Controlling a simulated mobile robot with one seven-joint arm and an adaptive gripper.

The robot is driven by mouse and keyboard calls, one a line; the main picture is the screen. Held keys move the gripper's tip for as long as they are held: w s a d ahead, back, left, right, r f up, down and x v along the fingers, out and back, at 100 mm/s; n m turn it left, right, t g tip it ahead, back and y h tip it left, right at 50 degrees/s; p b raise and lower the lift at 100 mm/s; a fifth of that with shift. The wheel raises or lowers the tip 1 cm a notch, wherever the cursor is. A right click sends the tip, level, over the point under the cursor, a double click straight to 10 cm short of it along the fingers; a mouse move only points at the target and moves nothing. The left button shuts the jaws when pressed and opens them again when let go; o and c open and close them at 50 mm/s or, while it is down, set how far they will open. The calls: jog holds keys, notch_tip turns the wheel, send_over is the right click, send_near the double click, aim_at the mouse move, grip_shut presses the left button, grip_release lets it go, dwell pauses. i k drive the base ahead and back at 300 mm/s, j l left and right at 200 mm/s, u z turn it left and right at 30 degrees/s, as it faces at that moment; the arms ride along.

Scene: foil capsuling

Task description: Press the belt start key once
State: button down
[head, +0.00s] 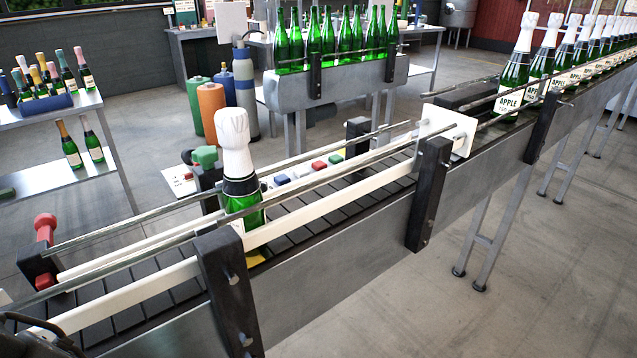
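A row of coloured keys stands on a pale panel behind the conveyor's rails: a blue key (282,180), a red key (319,166) and another small key (336,159). A green knob (205,156) stands left of them. I cannot read labels, so I cannot tell which is the belt start key. The dark slatted belt (120,306) carries a green bottle (244,220) with a white cap and dark neck, upright between the rails. A black jointed part (40,335) at the bottom left corner looks like my gripper, cut off by the frame. Its fingertips are not visible, and it is apart from the keys.
Metal rails and a black post (228,290) line the belt's near side. A white plate (448,132) stands across the belt ahead of a row of labelled bottles (511,82). A red knob (45,228) stands at the left. Shelves with bottles are behind.

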aim_at(336, 158)
jog(key=i+l, duration=0.2)
jog(key=l, duration=0.2)
jog(key=i+l, duration=0.15)
jog(key=l, duration=0.2)
jog(key=i+l, duration=0.2)
jog(key=l, duration=0.2)
jog(key=i+l, duration=0.2)
jog(key=l, duration=0.15)
jog(key=i+l, duration=0.15)
jog(key=l, duration=0.25)
jog(key=i+l+u, duration=0.1)
jog(key=u, duration=0.35)
jog(key=l+u, duration=0.4)
jog(key=u, duration=0.35)
